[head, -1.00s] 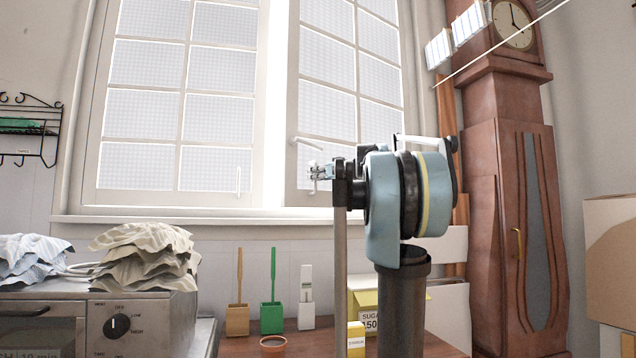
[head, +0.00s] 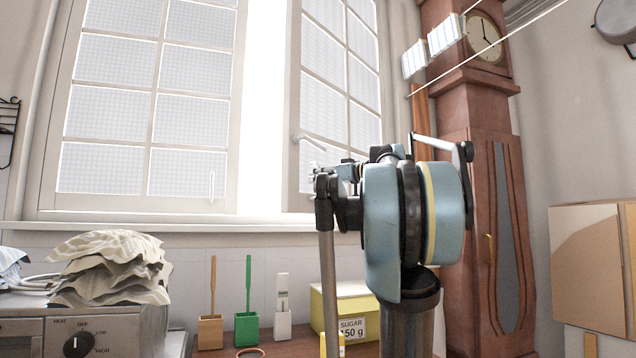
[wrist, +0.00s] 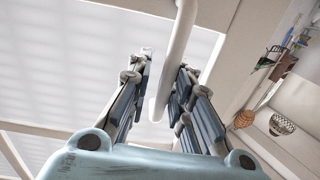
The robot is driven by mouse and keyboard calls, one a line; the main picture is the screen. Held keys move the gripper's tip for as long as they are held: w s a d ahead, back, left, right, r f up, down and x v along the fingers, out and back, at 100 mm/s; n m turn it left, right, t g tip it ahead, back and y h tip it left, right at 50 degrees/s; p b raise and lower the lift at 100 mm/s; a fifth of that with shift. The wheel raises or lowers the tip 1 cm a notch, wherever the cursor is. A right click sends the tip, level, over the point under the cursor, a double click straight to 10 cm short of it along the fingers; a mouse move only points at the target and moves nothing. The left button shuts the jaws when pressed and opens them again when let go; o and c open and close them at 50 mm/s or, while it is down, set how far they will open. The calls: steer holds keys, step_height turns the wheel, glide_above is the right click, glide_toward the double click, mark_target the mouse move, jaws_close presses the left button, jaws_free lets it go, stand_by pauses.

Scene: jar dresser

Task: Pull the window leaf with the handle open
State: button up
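The right window leaf (head: 337,95) is a white frame with gridded panes and stands ajar, angled into the room. Its white lever handle (head: 308,139) is near the leaf's left edge, just above my gripper (head: 318,172). In the wrist view the handle (wrist: 178,45) runs down between the two fingers of my gripper (wrist: 165,72). The fingers are apart on either side of it, with small gaps visible, so the gripper looks open around the handle. Contact with the leaf is hard to tell.
The sill (head: 150,227) runs below the window. On the surface beneath stand a brown holder (head: 210,332), a green holder (head: 246,329), a white holder (head: 282,323) and a yellow sugar box (head: 352,300). A tall clock (head: 480,150) stands right.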

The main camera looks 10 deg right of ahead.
steer(key=shift+s, duration=0.15)
steer(key=v, duration=1.1)
steer(key=shift+s+d, duration=0.2)
steer(key=shift+d, duration=0.1)
steer(key=shift+f, duration=0.1)
stand_by(0.4)
steer(key=s+a+f+m+g+h, duration=0.1)
steer(key=s+a+f+g+h, duration=0.15)
steer(key=f, duration=0.95)
steer(key=s+a+f+m+g+h, duration=0.15)
steer(key=s+a+f, duration=0.25)
steer(key=f, duration=0.7)
steer(key=s+a+f+m+g+h, duration=0.1)
steer(key=s+a+f+m+g, duration=0.2)
steer(key=f, duration=0.9)
steer(key=s+d+f+m+g+h, duration=0.1)
steer(key=s+f, duration=0.4)
steer(key=f, duration=0.5)
steer(key=s+d+f+m+h, duration=0.1)
steer(key=s+d+f+h, duration=0.3)
steer(key=f, duration=0.7)
steer(key=s+d+f+m+g+h, duration=0.1)
steer(key=s+d+f+m+h, duration=0.1)
steer(key=s+f, duration=0.4)
step_height(320, 180, down, 4)
steer(key=shift+s+d+f+g+h, duration=0.2)
steer(key=shift+s+d+g+h, duration=0.15)
steer(key=shift+d+h, duration=0.4)
